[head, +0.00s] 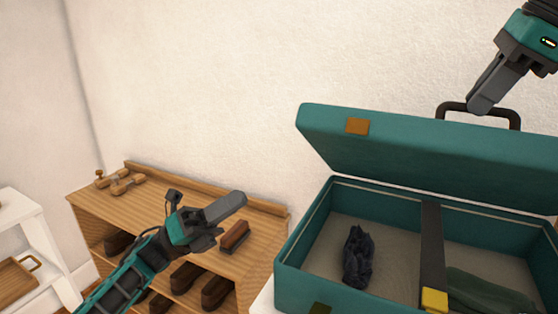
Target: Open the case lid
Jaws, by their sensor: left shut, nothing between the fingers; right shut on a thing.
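The teal case (300,240) stands at the right of the head view. Its lid (405,144) is raised, tilted up at the back, so the inside shows. A black handle (478,107) sticks up from the lid's upper edge. My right gripper (480,106) comes in from the top right and is shut on the handle. My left gripper (238,200) is shut and empty, left of the case and apart from it, over the wooden cabinet.
The case holds a dark crumpled cloth (358,256), a dark strap with a yellow buckle (434,299) and a green cloth (490,292). The wooden shoe cabinet (130,207) bears a brush (234,237) and wooden shoe trees (120,183). A white shelf (38,232) stands far left.

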